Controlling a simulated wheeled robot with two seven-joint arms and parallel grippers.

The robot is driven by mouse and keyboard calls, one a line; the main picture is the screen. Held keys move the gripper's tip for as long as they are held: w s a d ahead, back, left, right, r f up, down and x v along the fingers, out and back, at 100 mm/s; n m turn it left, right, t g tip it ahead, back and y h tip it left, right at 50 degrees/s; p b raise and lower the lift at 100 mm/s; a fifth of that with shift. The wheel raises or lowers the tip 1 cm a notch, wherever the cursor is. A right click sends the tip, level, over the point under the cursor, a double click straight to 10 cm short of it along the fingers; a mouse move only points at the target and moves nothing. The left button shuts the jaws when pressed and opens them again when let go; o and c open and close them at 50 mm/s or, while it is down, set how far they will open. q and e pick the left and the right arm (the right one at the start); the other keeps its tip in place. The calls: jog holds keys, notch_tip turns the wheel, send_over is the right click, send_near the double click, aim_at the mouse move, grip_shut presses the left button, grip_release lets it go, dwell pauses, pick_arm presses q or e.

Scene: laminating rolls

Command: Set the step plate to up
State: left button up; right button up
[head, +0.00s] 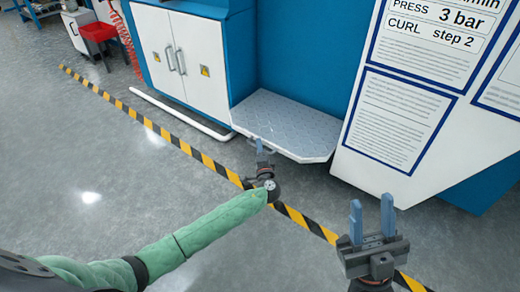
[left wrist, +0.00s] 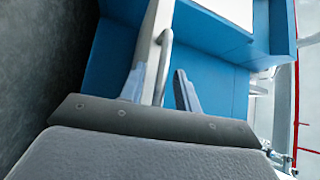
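The step plate (head: 288,124) is a grey metal tread plate. In the head view it lies flat and low, sticking out from the blue machine. My left gripper (head: 262,147) is at its near left edge, with the fingers toward the plate. In the left wrist view the fingers of my left gripper (left wrist: 158,88) stand apart. A pale edge with a curved grey bar (left wrist: 165,60) runs between them, closer to the left finger. I cannot tell whether either finger touches it. My right gripper (head: 371,216) is open and empty, in front of the white sign panel and away from the plate.
White cabinet doors (head: 180,58) with handles stand left of the plate. A white panel with printed sheets (head: 405,95) is at the right. A yellow-black floor stripe (head: 150,123) runs under my arms. A red bin (head: 97,33) is far left. Open grey floor lies at left.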

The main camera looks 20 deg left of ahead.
pick_arm(q)
grip_shut()
